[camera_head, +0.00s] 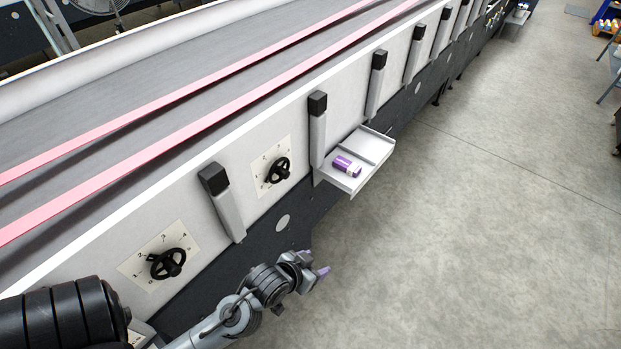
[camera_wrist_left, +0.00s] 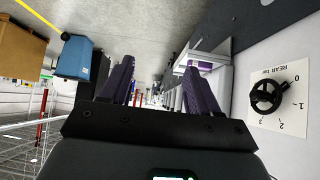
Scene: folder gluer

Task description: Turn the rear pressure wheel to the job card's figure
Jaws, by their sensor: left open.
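The rear pressure wheel (camera_wrist_left: 268,96) is a black handwheel on a pale dial plate (camera_wrist_left: 293,75) marked "REAR bar", upside down at the right of the left wrist view. It appears to be the farther wheel (camera_head: 278,170) in the head view. A second black wheel (camera_head: 167,264) sits nearer, on its own numbered dial. My left gripper (camera_head: 316,264) is open and empty, out over the floor side of the machine, apart from both wheels. Its spread fingers (camera_wrist_left: 158,88) show in the wrist view. The wheel's exact setting is too small to read. I see no readable job card.
A white shelf (camera_head: 376,148) holding a purple and white container (camera_head: 347,166) juts from the machine beyond the farther wheel. Grey posts with black caps (camera_head: 221,200) stand out from the panel, one between the wheels. The concrete floor (camera_head: 470,220) at right is clear.

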